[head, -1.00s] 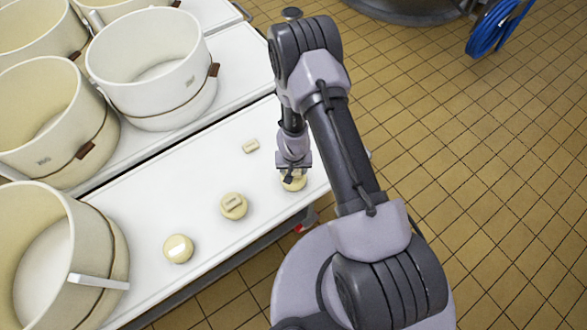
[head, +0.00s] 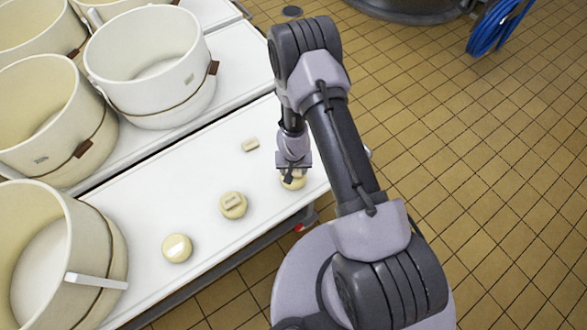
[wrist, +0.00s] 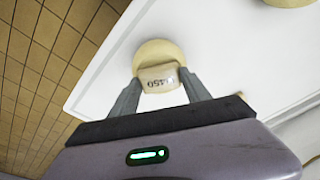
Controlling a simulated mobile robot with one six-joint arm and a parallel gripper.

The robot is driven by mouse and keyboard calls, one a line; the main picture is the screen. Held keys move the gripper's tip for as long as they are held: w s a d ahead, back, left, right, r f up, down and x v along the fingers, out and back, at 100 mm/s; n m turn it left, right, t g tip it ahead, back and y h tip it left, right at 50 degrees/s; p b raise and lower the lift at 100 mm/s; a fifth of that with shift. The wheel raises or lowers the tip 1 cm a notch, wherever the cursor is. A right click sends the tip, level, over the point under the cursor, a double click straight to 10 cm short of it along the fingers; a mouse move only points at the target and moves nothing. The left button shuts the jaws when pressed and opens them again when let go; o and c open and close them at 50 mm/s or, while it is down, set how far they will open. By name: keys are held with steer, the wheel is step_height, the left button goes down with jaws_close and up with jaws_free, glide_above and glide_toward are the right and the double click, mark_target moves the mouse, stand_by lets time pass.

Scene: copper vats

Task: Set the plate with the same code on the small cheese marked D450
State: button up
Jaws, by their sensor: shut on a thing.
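My gripper (head: 291,175) is over the small round cheese (head: 294,182) nearest the table's right end. In the wrist view, the gripper (wrist: 157,92) is shut on a small cream plate (wrist: 158,78), with one finger on each side. Its dark code looks like D450. The plate overlaps the near part of the pale round cheese (wrist: 158,50); I cannot tell whether it rests on it or is just above. Any mark on this cheese is hidden. Another small cheese (head: 233,212) bears a cream plate, and a third (head: 177,255) has a white patch on top.
A loose cream plate (head: 250,145) lies on the white table (head: 195,185). Large white tubs (head: 160,95) with brown bands stand along the left and back. A white bar (head: 96,281) juts from the nearest tub. Tiled floor (head: 470,180) lies right of my arm.

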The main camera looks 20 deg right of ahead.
steer(key=o, duration=1.4)
steer(key=r+p, duration=0.2)
steer(key=r, duration=0.3)
steer(key=s+r+p, duration=0.1)
steer(key=r+p, duration=0.2)
steer(key=r, duration=0.3)
steer(key=s+r+p, duration=0.1)
steer(key=r+p, duration=0.2)
steer(key=r, duration=0.3)
steer(key=shift+s+a+r, duration=0.2)
steer(key=shift+a, duration=0.15)
step_height(320, 180, up, 20)
steer(key=w+a+t+y+b, duration=0.1)
steer(key=a+t+y+b, duration=0.1)
steer(key=a+b, duration=0.1)
steer(key=s+r+b, duration=0.1)
steer(key=s+r, duration=0.3)
steer(key=s, duration=0.1)
steer(key=s+r+m+t+b, duration=0.1)
steer(key=s+r, duration=0.4)
steer(key=s, duration=0.1)
steer(key=s+r+t+b, duration=0.1)
steer(key=s+r, duration=0.3)
steer(key=s, duration=0.2)
steer(key=shift+s+r, duration=0.1)
steer(key=shift+r, duration=0.15)
